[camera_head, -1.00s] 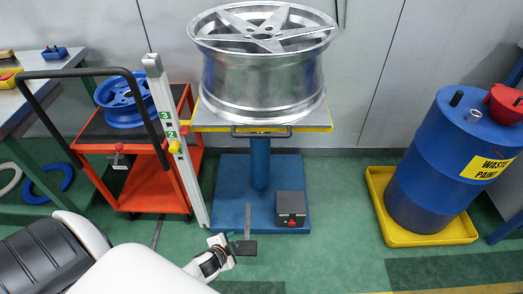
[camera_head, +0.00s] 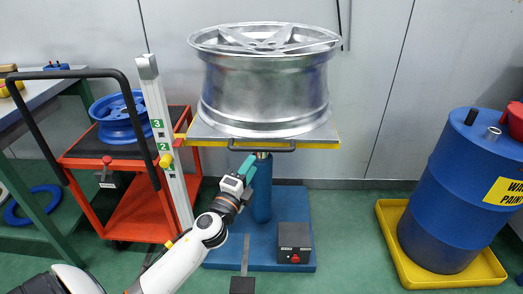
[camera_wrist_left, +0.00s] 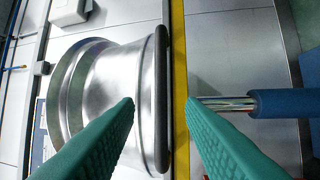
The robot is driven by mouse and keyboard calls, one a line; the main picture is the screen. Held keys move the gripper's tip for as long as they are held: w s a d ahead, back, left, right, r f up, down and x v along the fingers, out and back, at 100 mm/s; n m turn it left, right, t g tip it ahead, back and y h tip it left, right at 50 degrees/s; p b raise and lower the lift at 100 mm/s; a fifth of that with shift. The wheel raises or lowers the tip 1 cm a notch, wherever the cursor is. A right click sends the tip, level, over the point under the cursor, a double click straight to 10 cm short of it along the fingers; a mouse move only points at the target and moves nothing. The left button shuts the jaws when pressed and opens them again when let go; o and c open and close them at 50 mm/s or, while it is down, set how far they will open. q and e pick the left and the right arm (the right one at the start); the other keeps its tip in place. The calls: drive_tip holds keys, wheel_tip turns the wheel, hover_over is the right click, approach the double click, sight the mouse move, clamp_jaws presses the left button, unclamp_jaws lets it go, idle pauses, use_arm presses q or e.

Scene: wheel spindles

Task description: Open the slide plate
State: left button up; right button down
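The slide plate (camera_head: 202,133) is a grey plate with a yellow edge on a blue pillar, and a silver wheel (camera_head: 265,90) stands on it. Its black handle (camera_head: 262,149) runs along the front. My left gripper (camera_head: 248,165) is just below and in front of the handle in the head view, its green fingers pointing up toward it. In the left wrist view the gripper (camera_wrist_left: 160,100) is open, and the black handle (camera_wrist_left: 163,140) and yellow edge (camera_wrist_left: 180,60) show between the fingers. I cannot tell whether they touch the handle. My right gripper is not in view.
A marked post (camera_head: 163,130) with a yellow knob stands left of the plate. A red cart (camera_head: 140,212) with a blue wheel is further left. A control box (camera_head: 294,240) sits on the blue base. A blue drum (camera_head: 450,200) stands in a yellow tray at right.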

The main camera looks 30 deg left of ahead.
sight(262, 149)
use_arm(q)
drive_tip(key=x, duration=0.8)
clamp_jaws()
